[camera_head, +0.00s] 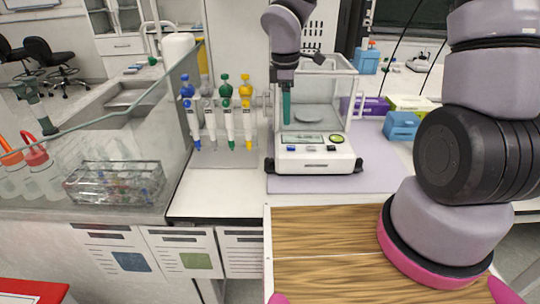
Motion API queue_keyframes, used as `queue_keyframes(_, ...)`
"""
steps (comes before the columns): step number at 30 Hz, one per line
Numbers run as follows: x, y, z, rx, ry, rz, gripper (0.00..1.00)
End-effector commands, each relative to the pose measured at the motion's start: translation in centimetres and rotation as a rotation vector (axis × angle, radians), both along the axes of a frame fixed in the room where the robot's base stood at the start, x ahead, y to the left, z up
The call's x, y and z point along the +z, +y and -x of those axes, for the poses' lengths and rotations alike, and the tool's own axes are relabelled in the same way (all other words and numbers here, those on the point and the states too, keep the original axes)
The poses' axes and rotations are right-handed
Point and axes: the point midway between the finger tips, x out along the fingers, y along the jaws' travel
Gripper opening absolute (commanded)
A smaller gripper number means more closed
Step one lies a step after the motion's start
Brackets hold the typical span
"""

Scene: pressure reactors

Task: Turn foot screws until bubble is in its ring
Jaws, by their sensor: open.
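A white balance (315,163) with a clear draft shield (345,75) and a round pan (308,115) stands on a pale lilac mat. On its front are a display (302,139) and a round yellow-green level (336,139) with a dark rim; its bubble is too small to place. Dark foot screws show at the front left corner (269,166) and front right corner (358,164). My gripper (287,120) points down with teal fingers, above the left part of the balance front. The fingers overlap in this view. It holds nothing visible and appears apart from both screws.
A pipette rack (222,152) stands left of the balance. A glass panel and a clear box (115,184) are further left. A blue box (401,126) and a purple box (374,106) are to the right.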

Motion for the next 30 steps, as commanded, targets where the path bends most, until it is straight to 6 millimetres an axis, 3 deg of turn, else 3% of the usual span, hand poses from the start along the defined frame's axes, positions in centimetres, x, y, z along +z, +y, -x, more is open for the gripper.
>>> queue_keyframes(3, -2.7, 2.8, 0.5, 0.155, 0.049, -0.028, 0.68)
queue_keyframes(9, -4.5, 4.8, 0.9, 0.268, 0.073, -0.053, 0.68)
queue_keyframes(14, -6.1, 4.9, 1.0, 0.276, 0.076, -0.054, 0.68)
queue_keyframes(24, -12.4, 4.9, 1.0, 0.273, 0.077, -0.053, 0.68)
queue_keyframes(30, -14.6, 4.8, 1.0, 0.271, 0.074, -0.053, 0.68)
